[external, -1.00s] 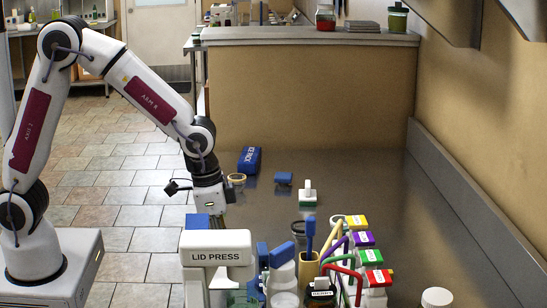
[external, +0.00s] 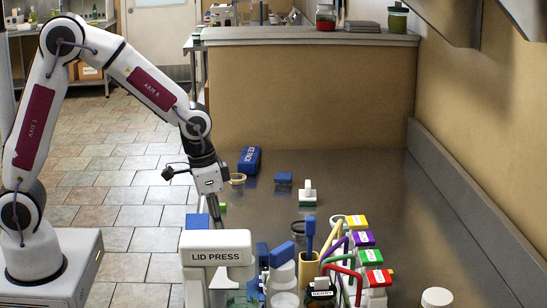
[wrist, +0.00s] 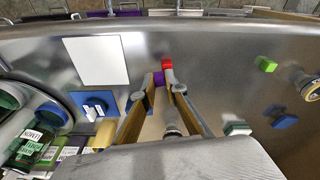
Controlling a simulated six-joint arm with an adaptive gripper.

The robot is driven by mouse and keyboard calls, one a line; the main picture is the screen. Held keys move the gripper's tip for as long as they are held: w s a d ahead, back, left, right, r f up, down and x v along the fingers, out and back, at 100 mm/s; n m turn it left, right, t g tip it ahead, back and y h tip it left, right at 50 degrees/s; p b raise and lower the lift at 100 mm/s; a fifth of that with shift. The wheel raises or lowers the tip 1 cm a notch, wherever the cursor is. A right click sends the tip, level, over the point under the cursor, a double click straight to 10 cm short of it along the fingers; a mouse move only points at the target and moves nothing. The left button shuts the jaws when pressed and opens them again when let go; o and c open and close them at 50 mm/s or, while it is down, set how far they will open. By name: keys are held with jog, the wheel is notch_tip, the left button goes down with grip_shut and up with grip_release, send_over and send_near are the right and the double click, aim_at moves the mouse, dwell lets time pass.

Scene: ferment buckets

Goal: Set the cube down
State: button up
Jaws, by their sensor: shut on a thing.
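In the external view my gripper (external: 214,212) points down, left of the table's middle and behind the lid press; the cube cannot be made out there. A red block (wrist: 167,64) shows just past the fingertips; whether it touches them is unclear. A green cube (wrist: 266,64) lies apart on the metal table, and it also shows beside my gripper in the external view (external: 223,208).
The white lid press (external: 216,248) stands in front of my gripper. A white square (wrist: 97,60) lies left of the fingers. Several colour-topped containers (external: 362,239) crowd the front right. A blue brick (external: 249,160) lies farther back. The table's right side is mostly clear.

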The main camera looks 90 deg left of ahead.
jog(key=shift+n, duration=0.5)
jog(key=s+a, duration=0.1)
jog(key=a, duration=0.1)
jog(key=s+a, duration=0.1)
jog(key=a, duration=0.2)
jog(key=s+a, duration=0.2)
jog(key=a, duration=0.1)
jog(key=shift+r, duration=0.15)
jog(key=shift+s+a+f+m, duration=0.1)
jog(key=shift+s+a+m, duration=0.75)
jog(key=shift+s, duration=0.2)
jog(key=shift+s+a+f+m, duration=0.1)
jog(key=shift+s+a+m, duration=0.75)
jog(key=shift+s, duration=0.2)
jog(key=w, duration=1.5)
jog(key=shift+w, duration=0.4)
jog(key=shift+w, duration=0.1)
